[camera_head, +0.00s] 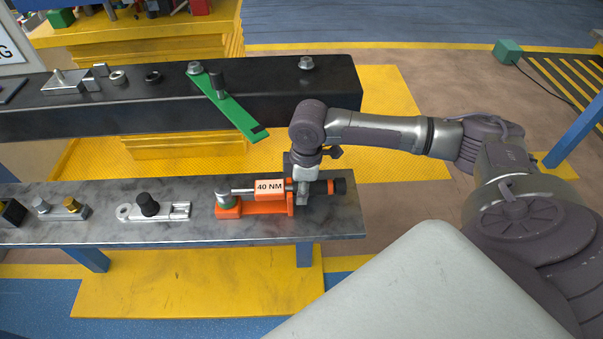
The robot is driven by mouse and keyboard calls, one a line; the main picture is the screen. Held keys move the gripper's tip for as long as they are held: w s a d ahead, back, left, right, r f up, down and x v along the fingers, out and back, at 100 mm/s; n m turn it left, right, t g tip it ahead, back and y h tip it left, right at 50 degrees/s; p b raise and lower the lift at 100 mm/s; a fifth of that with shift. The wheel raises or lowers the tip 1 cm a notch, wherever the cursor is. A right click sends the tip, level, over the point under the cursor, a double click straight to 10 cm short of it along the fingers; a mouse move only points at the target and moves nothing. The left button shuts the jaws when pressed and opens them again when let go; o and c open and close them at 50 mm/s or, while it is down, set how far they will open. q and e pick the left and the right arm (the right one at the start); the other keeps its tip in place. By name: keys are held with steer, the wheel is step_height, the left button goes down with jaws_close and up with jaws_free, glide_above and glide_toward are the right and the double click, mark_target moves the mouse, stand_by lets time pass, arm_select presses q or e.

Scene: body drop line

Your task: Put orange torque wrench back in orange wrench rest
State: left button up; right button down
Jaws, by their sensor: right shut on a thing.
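The orange torque wrench (269,189), marked "40 NM", lies level over the orange wrench rest (245,209) at the right part of the grey bench. Its thin shaft and head end point left, above the rest's left end. Its black-ended handle points right. My right gripper (302,193) comes down from above and is shut on the wrench at its handle. Gripper and wrist partly hide the handle. I cannot tell whether the wrench touches the rest along its whole length. My left gripper is not in view.
The grey bench (335,219) also holds a silver tool with a black knob (149,206) and a small fixture (62,208) further left. Behind it, a dark beam (300,95) carries a green bar (231,108), bolts and nuts. The bench's right end is clear.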

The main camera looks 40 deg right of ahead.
steer(key=shift+f, duration=0.4)
steer(key=c, duration=0.7)
jaws_free()
step_height(320, 180, up, 5)
steer(key=p, duration=0.5)
steer(key=shift+s+d, duration=0.15)
steer(key=shift+r, duration=1)
